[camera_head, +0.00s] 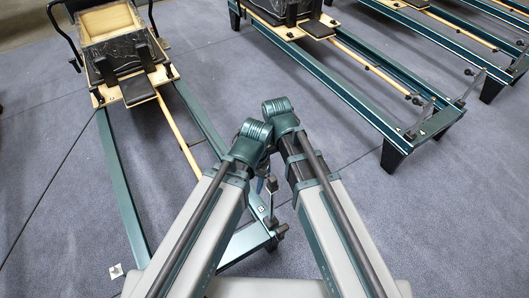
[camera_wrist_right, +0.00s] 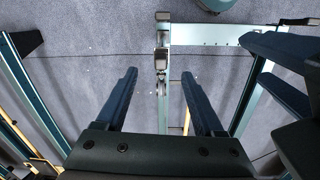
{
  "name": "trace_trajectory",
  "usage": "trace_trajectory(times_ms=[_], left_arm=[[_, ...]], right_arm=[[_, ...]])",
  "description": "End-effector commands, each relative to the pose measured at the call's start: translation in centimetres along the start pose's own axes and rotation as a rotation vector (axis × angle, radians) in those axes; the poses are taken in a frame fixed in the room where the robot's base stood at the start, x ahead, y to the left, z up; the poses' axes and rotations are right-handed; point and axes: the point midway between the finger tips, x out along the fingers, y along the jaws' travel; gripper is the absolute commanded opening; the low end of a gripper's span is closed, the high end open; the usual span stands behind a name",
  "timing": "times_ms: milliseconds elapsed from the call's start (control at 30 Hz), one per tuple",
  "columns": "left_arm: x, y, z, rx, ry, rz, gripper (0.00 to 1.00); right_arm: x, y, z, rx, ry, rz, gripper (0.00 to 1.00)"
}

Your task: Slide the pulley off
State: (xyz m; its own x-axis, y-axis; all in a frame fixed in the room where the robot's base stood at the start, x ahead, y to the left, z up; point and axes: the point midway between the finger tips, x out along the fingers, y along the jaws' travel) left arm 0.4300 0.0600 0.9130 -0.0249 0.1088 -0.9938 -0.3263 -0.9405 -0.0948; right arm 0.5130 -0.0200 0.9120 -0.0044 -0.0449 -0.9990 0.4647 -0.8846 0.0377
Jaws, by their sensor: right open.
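A slim riser post (camera_head: 271,202) stands at the near right corner of the teal reformer frame, partly behind my arms. In the right wrist view, a small pulley (camera_wrist_right: 162,88) shows below a dark block at the post's top. My right gripper (camera_wrist_right: 160,73) is open, its two dark fingers apart on either side of the pulley and post in the picture; I see no contact. In the head view only a little of this gripper (camera_head: 262,184) shows between my forearms. My left gripper (camera_wrist_right: 270,62) shows at the right of the wrist view, its fingers apart and empty.
The reformer frame (camera_head: 125,190) runs away to a carriage (camera_head: 120,62) at the upper left. A small fitting (camera_head: 116,271) sits at its near left corner. Another reformer (camera_head: 350,88) stands to the right, with more beyond. Bare blue-grey floor (camera_head: 450,200) lies at the right.

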Motion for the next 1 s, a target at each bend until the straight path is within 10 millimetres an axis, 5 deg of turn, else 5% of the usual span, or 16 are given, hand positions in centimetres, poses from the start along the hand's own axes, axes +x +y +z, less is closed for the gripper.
trace_trajectory(times_ms=[33, 200, 567, 1000], left_arm=[[0.5, 0.1, 0.0, 0.000, 0.000, 0.000, 0.57], [0.8, 0.1, -0.1, 0.000, 0.000, 0.000, 0.57], [1.7, 0.1, -0.1, 0.000, 0.000, 0.000, 0.57], [7.0, 0.7, -0.4, 0.000, 0.000, 0.000, 0.57]], right_arm=[[0.5, 0.1, -2.9, -0.030, 0.008, -0.010, 0.70], [0.7, -0.2, -5.8, -0.100, 0.024, -0.035, 0.70], [1.6, -0.3, -5.8, -0.107, 0.027, -0.037, 0.70], [6.9, -0.5, -5.9, -0.106, 0.026, -0.037, 0.70]])
